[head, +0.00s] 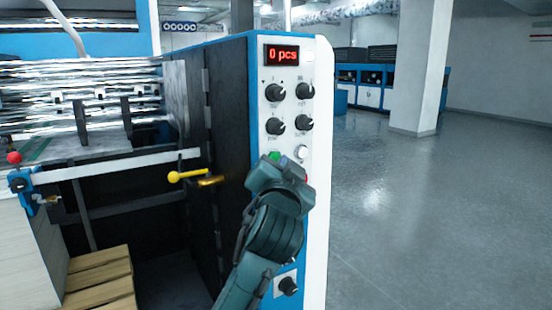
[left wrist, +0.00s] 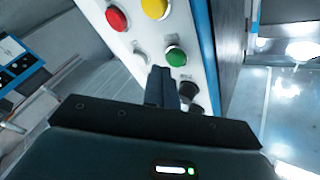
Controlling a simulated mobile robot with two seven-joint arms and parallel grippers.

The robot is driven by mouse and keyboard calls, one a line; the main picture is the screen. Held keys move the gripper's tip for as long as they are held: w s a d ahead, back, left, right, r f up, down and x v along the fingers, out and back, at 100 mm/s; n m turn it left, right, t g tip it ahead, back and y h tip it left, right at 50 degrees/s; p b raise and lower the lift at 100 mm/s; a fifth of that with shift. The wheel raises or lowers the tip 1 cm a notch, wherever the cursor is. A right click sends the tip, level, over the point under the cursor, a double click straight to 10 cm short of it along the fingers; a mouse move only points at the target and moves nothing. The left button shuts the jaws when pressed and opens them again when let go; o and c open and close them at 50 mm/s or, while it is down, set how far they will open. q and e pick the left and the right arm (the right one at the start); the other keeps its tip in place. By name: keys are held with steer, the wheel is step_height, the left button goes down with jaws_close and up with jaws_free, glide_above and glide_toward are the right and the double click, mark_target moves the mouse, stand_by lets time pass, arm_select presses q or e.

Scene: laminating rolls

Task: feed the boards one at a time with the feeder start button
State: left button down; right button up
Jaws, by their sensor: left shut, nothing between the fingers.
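The control panel (head: 315,170) of the machine faces me, with a red display (head: 282,55) reading "0 pcs". A green button (head: 275,155) sits beside a white button (head: 302,152), below several black knobs. My left gripper (head: 270,163) is shut and empty, with its tips close to the green button and partly covering that area. In the left wrist view the shut fingers (left wrist: 162,85) point at the panel beside the green button (left wrist: 176,56); I cannot tell whether they touch it. A pale stack, apparently boards (head: 25,250), stands at the left. My right gripper is out of view.
A yellow-knobbed lever (head: 175,176) sticks out left of the panel. A wooden pallet (head: 100,280) lies low at the left. Red (left wrist: 117,18) and yellow (left wrist: 155,8) buttons sit close to the green one. Open floor (head: 430,220) lies to the right, with a pillar (head: 416,70).

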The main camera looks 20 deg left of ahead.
arm_select(q)
steer(key=shift+w+a, duration=0.2)
steer(key=shift+a, duration=0.1)
steer(key=shift+w+a+p, duration=0.25)
steer(key=shift+a+p, duration=0.05)
steer(key=shift+a, duration=0.05)
stand_by(0.7)
steer(key=shift+d, duration=0.1)
steer(key=shift+s+d, duration=0.5)
steer(key=shift+d, duration=0.05)
